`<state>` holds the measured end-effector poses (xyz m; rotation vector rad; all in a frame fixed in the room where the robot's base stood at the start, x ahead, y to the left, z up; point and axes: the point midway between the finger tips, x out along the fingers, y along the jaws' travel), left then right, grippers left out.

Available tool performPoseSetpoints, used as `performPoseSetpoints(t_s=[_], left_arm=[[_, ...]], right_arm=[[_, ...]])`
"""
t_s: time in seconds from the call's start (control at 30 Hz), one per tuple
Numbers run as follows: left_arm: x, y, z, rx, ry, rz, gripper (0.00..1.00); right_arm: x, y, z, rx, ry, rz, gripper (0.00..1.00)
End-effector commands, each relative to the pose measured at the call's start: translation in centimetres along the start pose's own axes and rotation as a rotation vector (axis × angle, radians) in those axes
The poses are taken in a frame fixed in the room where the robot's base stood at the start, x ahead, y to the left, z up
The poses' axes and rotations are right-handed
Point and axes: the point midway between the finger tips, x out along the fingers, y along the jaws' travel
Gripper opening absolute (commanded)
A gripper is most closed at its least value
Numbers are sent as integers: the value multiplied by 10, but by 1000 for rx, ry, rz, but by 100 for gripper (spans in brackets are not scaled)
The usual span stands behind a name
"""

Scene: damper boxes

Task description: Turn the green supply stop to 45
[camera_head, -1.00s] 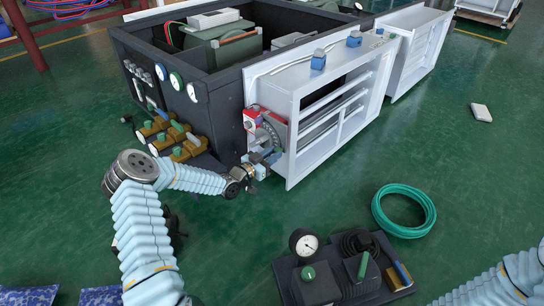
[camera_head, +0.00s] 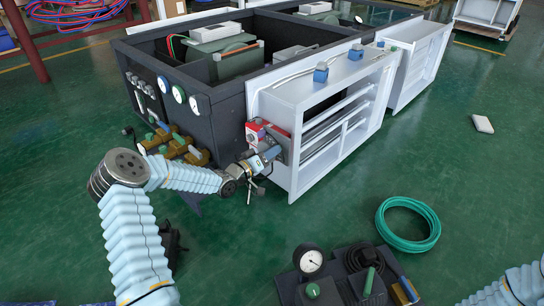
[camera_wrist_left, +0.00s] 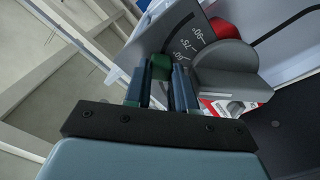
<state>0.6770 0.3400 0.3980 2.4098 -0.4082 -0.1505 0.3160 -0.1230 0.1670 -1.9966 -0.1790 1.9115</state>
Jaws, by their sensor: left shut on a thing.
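The green supply stop (camera_wrist_left: 160,66) shows in the left wrist view as a small green block at the edge of a grey dial plate (camera_wrist_left: 185,28). The plate carries a printed scale; the marks 60, 75 and 90 are readable. My left gripper (camera_wrist_left: 160,82) is shut on the stop, with a dark blue finger on each side of it. In the head view my left gripper (camera_head: 271,154) is at the dial beside the red and white actuator (camera_head: 256,132); the stop is hidden there. My right gripper is out of view.
A white open-fronted cabinet (camera_head: 300,92) stands right of the dial, next to a dark box (camera_head: 222,105) with gauges and brass valves (camera_head: 190,152). A coiled green hose (camera_head: 432,230) and a tray of parts (camera_head: 290,285) lie on the floor in front. Open green floor surrounds them.

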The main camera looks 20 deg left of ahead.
Motion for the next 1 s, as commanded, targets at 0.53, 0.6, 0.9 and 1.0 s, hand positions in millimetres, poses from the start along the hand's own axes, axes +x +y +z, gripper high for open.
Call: performPoseSetpoints(t_s=[0.53, 0.6, 0.9, 1.0], left_arm=[[-1, -1, -7, -84, 1, -1, 0], [-1, -2, -7, -83, 1, -2, 0], [0, -1, -7, -82, 1, -1, 51], [0, -1, -7, -82, 1, -1, 51]], right_arm=[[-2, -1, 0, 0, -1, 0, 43], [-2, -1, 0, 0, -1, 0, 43], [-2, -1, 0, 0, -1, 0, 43], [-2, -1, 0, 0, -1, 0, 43]])
